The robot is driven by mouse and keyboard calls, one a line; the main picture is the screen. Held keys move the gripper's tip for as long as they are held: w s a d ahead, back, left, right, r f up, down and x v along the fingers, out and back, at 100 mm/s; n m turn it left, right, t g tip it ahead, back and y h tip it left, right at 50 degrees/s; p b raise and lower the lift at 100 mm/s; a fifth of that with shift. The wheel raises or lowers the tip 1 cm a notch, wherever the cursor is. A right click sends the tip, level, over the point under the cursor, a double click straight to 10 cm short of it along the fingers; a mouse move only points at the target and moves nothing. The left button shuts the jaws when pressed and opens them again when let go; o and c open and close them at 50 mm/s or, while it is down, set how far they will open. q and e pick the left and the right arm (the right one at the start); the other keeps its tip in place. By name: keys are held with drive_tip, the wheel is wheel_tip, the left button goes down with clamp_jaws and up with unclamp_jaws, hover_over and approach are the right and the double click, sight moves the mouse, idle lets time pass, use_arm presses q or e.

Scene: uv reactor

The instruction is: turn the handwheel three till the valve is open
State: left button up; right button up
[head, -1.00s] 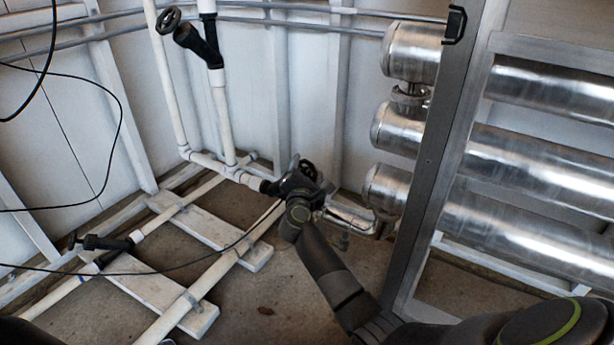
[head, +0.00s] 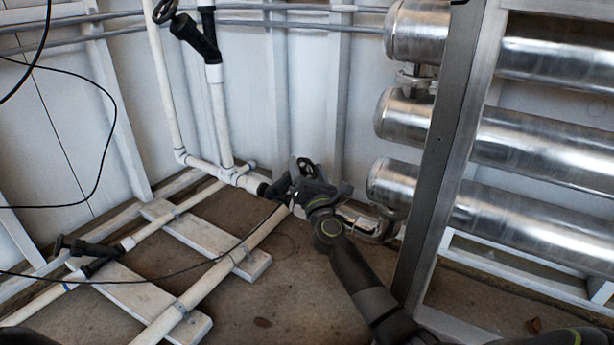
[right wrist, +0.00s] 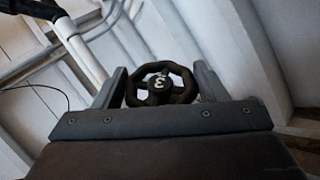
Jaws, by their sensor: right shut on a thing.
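Handwheel three (right wrist: 181,94) is a small black wheel with a white "3" on its hub. In the right wrist view it sits between my two grey fingers, one on each side of its rim. In the head view the wheel (head: 308,165) shows only partly behind my right gripper (head: 302,174), at the end of the low white pipe near the back wall. My right gripper is shut on the wheel. The valve body under it is mostly hidden by the gripper. My left gripper is not in view.
Another black valve with a handwheel (head: 165,11) stands on the upright pipe at upper left. A third black valve (head: 92,255) lies low at left. Shiny steel cylinders (head: 540,148) and a grey frame post (head: 437,150) stand right of my arm. White pipes cross the floor.

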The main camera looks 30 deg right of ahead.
drive_tip(key=shift+d+f, duration=0.2)
drive_tip(key=o, duration=0.6)
drive_tip(key=shift+o, duration=1.4)
drive_tip(key=shift+d, duration=0.15)
drive_tip(key=shift+r, duration=0.1)
drive_tip(key=shift+a, duration=0.2)
